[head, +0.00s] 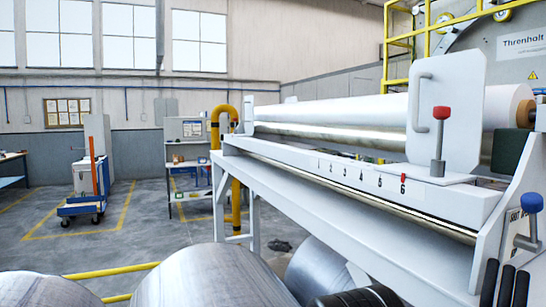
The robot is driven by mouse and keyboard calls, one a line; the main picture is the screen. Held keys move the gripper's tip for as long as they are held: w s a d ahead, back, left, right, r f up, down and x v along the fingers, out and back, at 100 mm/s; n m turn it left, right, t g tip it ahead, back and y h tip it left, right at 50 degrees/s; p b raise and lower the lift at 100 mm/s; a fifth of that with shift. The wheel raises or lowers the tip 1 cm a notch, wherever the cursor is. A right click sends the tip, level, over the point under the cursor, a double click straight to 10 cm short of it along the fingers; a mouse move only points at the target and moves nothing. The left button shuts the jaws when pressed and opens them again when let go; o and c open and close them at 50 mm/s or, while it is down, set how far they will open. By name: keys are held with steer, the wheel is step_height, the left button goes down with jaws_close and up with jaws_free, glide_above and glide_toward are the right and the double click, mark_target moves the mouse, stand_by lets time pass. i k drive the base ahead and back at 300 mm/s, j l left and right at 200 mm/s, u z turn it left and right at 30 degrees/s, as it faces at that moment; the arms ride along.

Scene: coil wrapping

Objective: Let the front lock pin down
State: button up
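A lock pin with a red knob (441,113) and a grey shaft stands upright on the foot of a white upright plate (450,85) with a handle. Its shaft shows above a wider grey collar, so the knob stands clear of the plate's foot. A second knob, blue (531,203), sits on a grey stem at the machine's right end. No label shows which one is the front pin. My gripper does not show in this view.
The white machine beam (345,180) carries a scale numbered up to 6, with a red mark near 6. A white roll (345,108) lies behind it. Metal coils (210,275) fill the foreground.

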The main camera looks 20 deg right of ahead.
mark_target(442, 114)
steer(key=k+z, duration=0.1)
steer(key=z, duration=1.15)
